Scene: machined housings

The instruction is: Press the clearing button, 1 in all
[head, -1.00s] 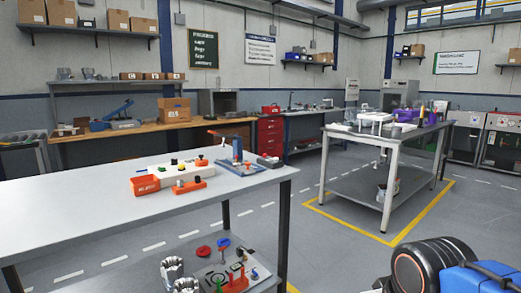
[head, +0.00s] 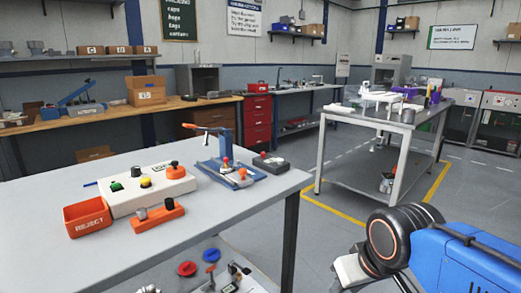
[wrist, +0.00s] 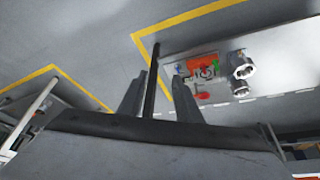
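A white control box (head: 145,195) lies on the near table. On its top are a green button (head: 117,187), a yellow button (head: 146,182), a black knob (head: 136,171) and an orange-red mushroom button (head: 175,170). Their labels are too small to read, so I cannot tell which one is the clearing button. A dark box (head: 270,163) with a small red button sits farther right on the table. My gripper is well away from the control box, off the table's right side.
A red REJECT bin (head: 87,216) and an orange block (head: 158,215) with two knobs stand before the control box. A blue fixture (head: 225,172) with a clamp is to its right. A lower shelf holds loose parts. Another table (head: 430,122) stands at the right, with open floor between.

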